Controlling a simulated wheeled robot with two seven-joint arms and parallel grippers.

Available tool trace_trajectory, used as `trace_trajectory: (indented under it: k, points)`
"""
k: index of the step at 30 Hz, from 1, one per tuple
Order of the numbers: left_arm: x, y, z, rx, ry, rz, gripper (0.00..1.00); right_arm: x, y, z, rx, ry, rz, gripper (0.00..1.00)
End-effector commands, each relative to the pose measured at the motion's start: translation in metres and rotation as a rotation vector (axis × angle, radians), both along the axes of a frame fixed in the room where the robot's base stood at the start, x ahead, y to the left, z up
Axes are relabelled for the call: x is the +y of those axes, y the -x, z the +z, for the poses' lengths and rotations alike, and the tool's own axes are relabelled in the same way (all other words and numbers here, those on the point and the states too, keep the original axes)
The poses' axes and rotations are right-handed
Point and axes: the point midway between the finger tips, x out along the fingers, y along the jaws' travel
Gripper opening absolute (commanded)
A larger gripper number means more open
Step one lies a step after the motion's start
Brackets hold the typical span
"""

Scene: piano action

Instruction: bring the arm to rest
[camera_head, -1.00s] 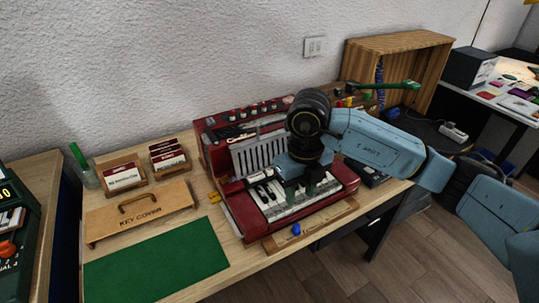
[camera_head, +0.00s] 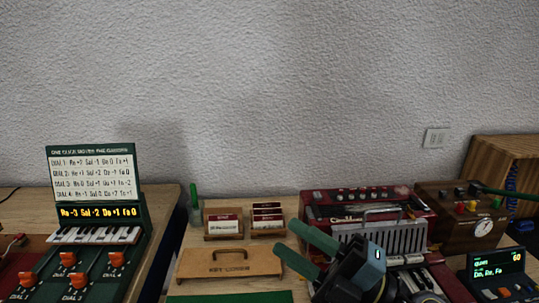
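My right gripper (camera_head: 283,238) is at the bottom centre of the head view, in front of the red piano action (camera_head: 325,208). Its two green fingers point up and left and stand apart with nothing between them. Its dark wrist covers the left part of the piano's keys (camera_head: 431,282). The fingers overlap the right end of the wooden key cover (camera_head: 228,263) in the picture; I cannot tell how high they are above it. My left gripper is not in view.
Card holders (camera_head: 223,226) stand behind the key cover, with a green-capped bottle (camera_head: 194,212) beside them. A green dial console (camera_head: 95,215) is at the left. A wooden box with a gauge (camera_head: 459,228) and a small display (camera_head: 498,265) are at the right.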

Motion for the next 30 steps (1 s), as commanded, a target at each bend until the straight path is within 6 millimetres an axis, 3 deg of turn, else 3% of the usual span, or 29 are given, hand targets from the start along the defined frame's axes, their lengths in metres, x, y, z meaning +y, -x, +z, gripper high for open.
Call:
trace_trajectory:
  k: [2, 5, 8, 13, 17, 21, 24, 30]
  points:
    - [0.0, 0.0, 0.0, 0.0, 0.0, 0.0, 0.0, -0.023, -0.014, 0.005, 0.11, -0.159, -0.134, 0.37]
    - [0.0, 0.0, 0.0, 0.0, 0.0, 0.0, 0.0, -0.059, -0.033, -0.003, 0.267, -0.325, -0.312, 0.37]
    - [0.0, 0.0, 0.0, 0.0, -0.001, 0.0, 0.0, -0.096, -0.045, -0.029, 0.454, -0.454, -0.496, 0.37]
    - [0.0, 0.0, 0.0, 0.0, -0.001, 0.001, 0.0, -0.151, -0.039, -0.104, 0.826, -0.585, -0.797, 0.37]
    - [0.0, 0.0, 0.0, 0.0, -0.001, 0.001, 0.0, -0.178, -0.007, -0.173, 1.149, -0.608, -0.998, 0.37]
    - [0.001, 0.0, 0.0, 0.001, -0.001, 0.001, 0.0, -0.188, 0.045, -0.232, 1.47, -0.567, -1.148, 0.37]
    - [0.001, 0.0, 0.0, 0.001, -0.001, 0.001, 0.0, -0.188, 0.081, -0.26, 1.656, -0.518, -1.213, 0.37]
    - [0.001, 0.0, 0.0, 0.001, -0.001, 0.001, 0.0, -0.18, 0.151, -0.294, 1.974, -0.396, -1.28, 0.37]
